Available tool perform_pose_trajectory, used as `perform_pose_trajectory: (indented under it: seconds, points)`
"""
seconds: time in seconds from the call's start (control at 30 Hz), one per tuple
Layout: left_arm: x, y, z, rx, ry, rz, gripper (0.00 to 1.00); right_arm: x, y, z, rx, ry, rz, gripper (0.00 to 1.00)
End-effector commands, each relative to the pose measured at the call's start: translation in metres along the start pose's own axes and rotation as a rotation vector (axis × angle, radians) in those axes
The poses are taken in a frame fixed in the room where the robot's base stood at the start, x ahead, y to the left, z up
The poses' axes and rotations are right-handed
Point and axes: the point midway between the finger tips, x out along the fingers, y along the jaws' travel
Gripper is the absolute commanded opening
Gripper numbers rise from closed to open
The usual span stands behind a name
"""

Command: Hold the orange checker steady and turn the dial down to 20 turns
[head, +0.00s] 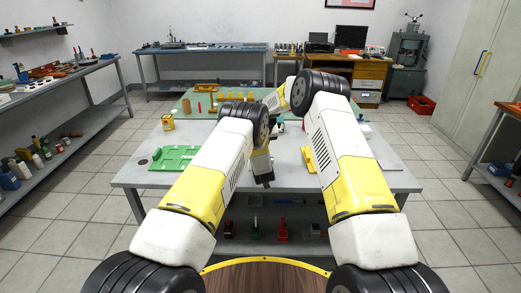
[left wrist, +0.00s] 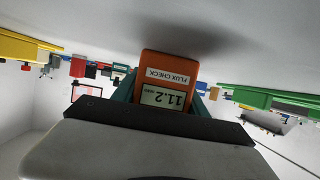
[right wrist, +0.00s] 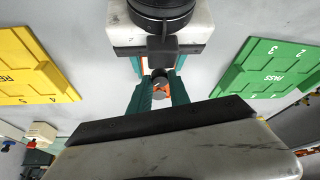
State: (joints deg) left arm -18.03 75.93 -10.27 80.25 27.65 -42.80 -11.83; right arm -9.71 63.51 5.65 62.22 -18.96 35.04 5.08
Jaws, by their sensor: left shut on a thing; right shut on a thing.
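The orange checker (left wrist: 168,66) is upside down in the left wrist view, with a FLUX CHECK label and a small display that seems to read 11.2. My left gripper (left wrist: 165,88) is shut on it, with teal fingers on both sides. In the right wrist view the teal fingers of my right gripper (right wrist: 159,88) are shut on the dark round dial (right wrist: 160,75). A bit of the orange checker shows just below the dial there. In the head view my arms hide the checker and dial.
A green PASS tray (right wrist: 277,66) and a yellow tray (right wrist: 30,66) lie on either side of my grippers. The grey table (head: 135,178) carries a green mat at its back, with several small things on it. My two arms are close together over the table.

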Motion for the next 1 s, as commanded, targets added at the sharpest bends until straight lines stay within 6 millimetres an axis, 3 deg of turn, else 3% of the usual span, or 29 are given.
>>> perform_pose_trajectory:
  seconds: [0.37, 1.0]
  points:
    - [-0.0002, -0.0006, 0.0027, 0.001, -0.005, -0.001, 0.02, 0.0000, 0.0018, -0.0001, -0.066, -0.001, -0.029, 0.00]
    - [-0.0002, -0.0007, 0.0028, 0.001, -0.005, -0.001, 0.02, 0.0014, 0.0066, -0.0020, -0.548, 0.000, -0.228, 0.00]
